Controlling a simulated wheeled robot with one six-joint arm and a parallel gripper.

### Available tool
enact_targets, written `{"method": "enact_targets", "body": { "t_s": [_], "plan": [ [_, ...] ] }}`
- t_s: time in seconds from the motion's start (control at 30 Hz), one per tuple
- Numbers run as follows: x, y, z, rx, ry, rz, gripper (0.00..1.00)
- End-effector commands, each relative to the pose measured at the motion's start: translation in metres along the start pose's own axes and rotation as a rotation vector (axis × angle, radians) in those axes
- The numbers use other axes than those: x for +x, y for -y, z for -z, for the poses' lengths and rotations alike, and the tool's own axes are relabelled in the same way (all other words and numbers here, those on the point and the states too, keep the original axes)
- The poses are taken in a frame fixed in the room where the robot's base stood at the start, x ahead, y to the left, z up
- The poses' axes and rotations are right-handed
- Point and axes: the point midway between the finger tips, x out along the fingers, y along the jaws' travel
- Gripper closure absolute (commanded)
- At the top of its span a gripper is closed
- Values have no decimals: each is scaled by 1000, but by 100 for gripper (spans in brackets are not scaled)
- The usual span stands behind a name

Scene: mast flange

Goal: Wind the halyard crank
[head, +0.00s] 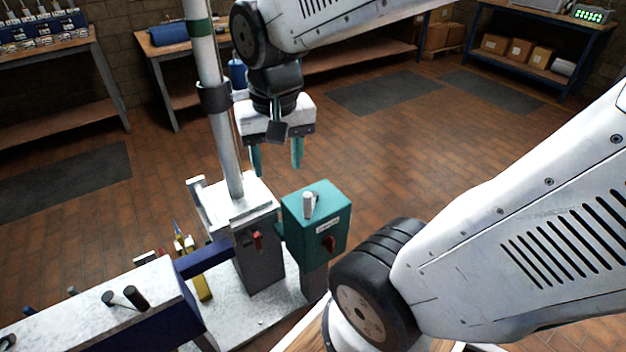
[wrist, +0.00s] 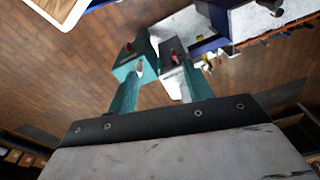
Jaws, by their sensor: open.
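A teal winch-like box (head: 316,225) stands on a grey post beside the foot of the mast (head: 222,130). A pale upright handle (head: 308,204), perhaps the crank's grip, stands at its top. A red knob (head: 328,244) is on its front, below a white label too small to read. My gripper (head: 277,170) points down with its teal fingers apart and empty, above and slightly left of the box, touching nothing. In the wrist view the teal box (wrist: 128,60) lies beyond the left finger of my gripper (wrist: 160,72). The handle is hard to make out there.
The mast rises close to the left of my gripper. A blue arm (head: 204,260) joins the mast base to a pale-topped beam (head: 100,315). A red lever (head: 257,240) is on the base. Workbenches (head: 40,90) line the back wall; open floor lies behind the box.

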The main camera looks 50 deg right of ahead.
Motion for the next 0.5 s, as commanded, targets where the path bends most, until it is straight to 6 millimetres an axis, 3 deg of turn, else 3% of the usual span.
{"method": "enact_targets", "body": {
  "t_s": [0.2, 0.33, 0.5],
  "plan": [
    [68, -26, 71, 484, 35, -28, 49],
    [117, -51, 104, 769, 45, -45, 49],
    [176, -86, 130, 1089, 52, -63, 49]
  ]
}}
